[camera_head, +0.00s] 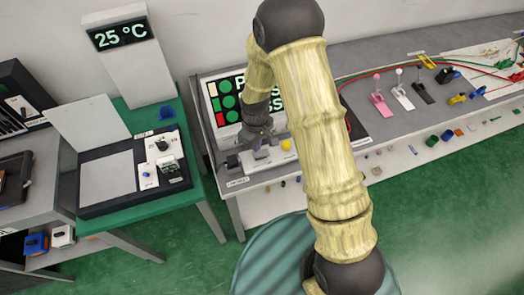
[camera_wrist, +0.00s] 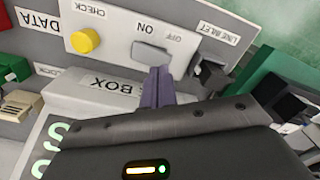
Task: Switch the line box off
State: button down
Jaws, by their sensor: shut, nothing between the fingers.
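The line box (camera_head: 262,160) is a low light-grey box at the front left of the grey bench, below the sign board. In the wrist view its panel (camera_wrist: 115,37) appears upside down, with ON and OFF labels beside a grey switch lever (camera_wrist: 151,52). A yellow button (camera_wrist: 85,40) by the CHECK label sits to the left of the lever. My gripper (camera_wrist: 158,72) is shut and empty, its fingertips at the lever's lower edge; I cannot tell whether they touch. In the head view my gripper (camera_head: 257,143) is over the box, and the lever is not distinct.
A sign board (camera_head: 228,100) with green and red squares stands behind the box. A black connector (camera_wrist: 212,72) is by the LINE INLET label. A green table (camera_head: 190,150) with a panel is to the left. Several small levers (camera_head: 400,95) stand farther right.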

aim_at(258, 153)
jog(key=shift+d+f, duration=0.2)
dwell(0.4)
jog(key=shift+f+b, duration=1)
jog(key=shift+f, duration=0.2)
dwell(0.8)
jog(key=shift+r+p, duration=2.75)
jog(key=shift+r, duration=0.85)
